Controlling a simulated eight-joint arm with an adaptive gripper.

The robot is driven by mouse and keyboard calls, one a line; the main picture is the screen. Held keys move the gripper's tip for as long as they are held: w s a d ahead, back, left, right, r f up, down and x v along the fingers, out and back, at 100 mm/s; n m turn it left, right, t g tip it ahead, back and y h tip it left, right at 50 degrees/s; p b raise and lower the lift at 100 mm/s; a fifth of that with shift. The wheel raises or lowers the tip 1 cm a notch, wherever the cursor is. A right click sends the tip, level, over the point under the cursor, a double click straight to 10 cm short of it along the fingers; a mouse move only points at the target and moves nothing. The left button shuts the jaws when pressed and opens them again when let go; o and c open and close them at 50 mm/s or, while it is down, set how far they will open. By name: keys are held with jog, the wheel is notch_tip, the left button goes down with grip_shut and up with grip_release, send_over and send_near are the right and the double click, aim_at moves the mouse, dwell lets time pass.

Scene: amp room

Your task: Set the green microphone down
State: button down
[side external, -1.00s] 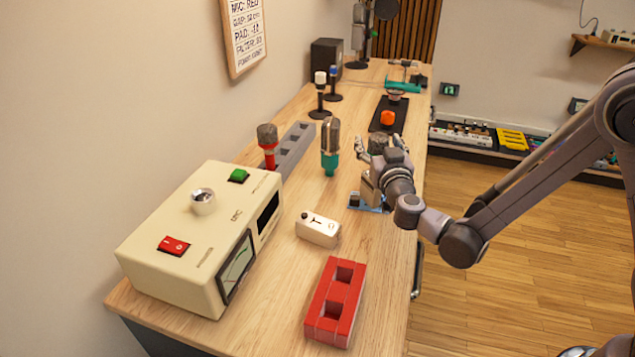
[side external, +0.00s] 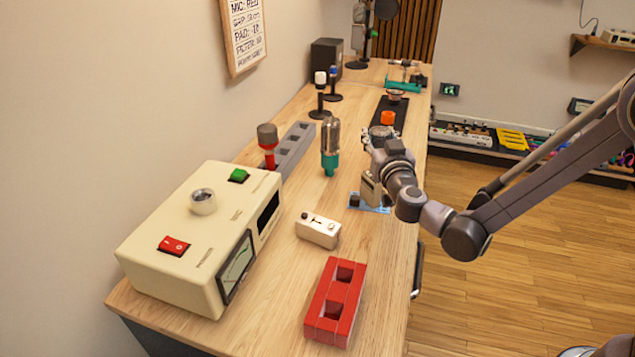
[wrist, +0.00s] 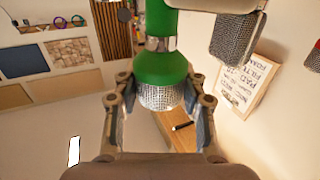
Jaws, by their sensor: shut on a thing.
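The green microphone (wrist: 165,65) has a bright green body, a silver band and a silver mesh head. In the wrist view its mesh head lies between the two fingers of my gripper (wrist: 160,100), which is shut on it. In the side view my gripper (side external: 378,140) is over the right part of the bench, and the microphone in it cannot be made out clearly there.
A silver microphone with a teal base (side external: 330,143) stands left of my gripper. Near it are a red microphone (side external: 268,145), a grey slotted block (side external: 295,148), a blue pad (side external: 376,207), a small white box (side external: 318,230) and a red block (side external: 335,300).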

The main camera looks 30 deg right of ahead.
jog(key=r, duration=0.2)
jog(key=shift+s+d+r, duration=0.15)
jog(key=shift+d+r, duration=0.05)
jog(key=shift+r, duration=0.2)
jog(key=s+d+r, duration=0.5)
jog(key=d+r, duration=0.1)
jog(key=d, duration=0.4)
jog(key=s+d+x, duration=0.1)
jog(key=d+x, duration=0.1)
jog(key=x, duration=0.9)
jog(key=w+a+f, duration=0.6)
jog(key=a+f, duration=0.3)
jog(key=f, duration=0.1)
jog(key=shift+w, duration=0.25)
jog(key=shift+f, duration=0.15)
jog(key=c, duration=0.7)
grip_release()
jog(key=shift+f, duration=0.1)
jog(key=shift+c, duration=0.2)
